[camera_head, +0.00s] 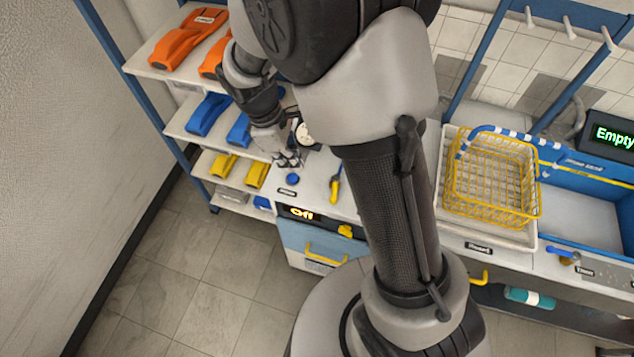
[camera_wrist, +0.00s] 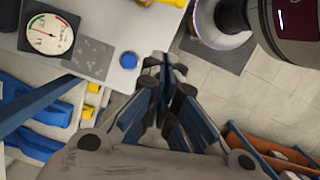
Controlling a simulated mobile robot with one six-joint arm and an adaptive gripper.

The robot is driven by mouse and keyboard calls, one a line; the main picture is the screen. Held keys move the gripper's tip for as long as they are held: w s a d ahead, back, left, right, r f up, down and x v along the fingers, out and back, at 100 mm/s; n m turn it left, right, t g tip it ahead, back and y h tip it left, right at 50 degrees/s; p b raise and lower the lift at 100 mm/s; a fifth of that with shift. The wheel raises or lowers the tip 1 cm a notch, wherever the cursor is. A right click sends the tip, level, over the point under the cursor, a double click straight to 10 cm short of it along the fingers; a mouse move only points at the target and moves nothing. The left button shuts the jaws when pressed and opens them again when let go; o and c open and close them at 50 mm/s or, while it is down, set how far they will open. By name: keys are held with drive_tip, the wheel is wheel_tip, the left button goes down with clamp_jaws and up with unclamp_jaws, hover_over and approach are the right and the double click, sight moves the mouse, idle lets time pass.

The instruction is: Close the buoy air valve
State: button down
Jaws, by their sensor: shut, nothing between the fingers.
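My gripper (camera_head: 289,160) is shut and empty, above the left part of the white bench top. It also shows shut in the wrist view (camera_wrist: 165,65). A yellow-handled lever (camera_head: 335,190), likely the buoy air valve, stands on the bench to the right of my gripper, apart from it. Part of a yellow piece (camera_wrist: 165,2) shows at the top edge of the wrist view. A blue round button (camera_head: 292,178) lies just below my gripper and also shows in the wrist view (camera_wrist: 128,60). A round pressure gauge (camera_head: 306,134) stands behind; its dial is clear in the wrist view (camera_wrist: 48,33).
A display (camera_head: 302,213) reads "Off", with a yellow knob (camera_head: 346,231) beside it. Shelves (camera_head: 150,72) with orange, blue and yellow parts stand to the left. A yellow wire basket (camera_head: 492,208) sits right of my arm. Another display (camera_head: 612,137) reads "Empty". The floor in front is clear.

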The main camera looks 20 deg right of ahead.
drive_tip(key=shift+f, duration=0.1)
drive_tip(key=b+x, duration=0.3)
drive_tip(key=x, duration=0.7)
drive_tip(key=shift+f+b, duration=0.2)
drive_tip(key=shift+b, duration=0.15)
drive_tip(key=shift+s+d+f+b, duration=0.15)
drive_tip(key=shift+s+d, duration=0.15)
drive_tip(key=shift+d, duration=0.3)
drive_tip(key=shift+s+d+r+b, duration=0.1)
drive_tip(key=shift+s+d, duration=0.15)
drive_tip(key=shift+d, duration=0.3)
drive_tip(key=shift+s+d+f+b, duration=0.15)
drive_tip(key=shift+s+d, duration=0.15)
drive_tip(key=shift+d, duration=0.3)
drive_tip(key=shift+r, duration=0.1)
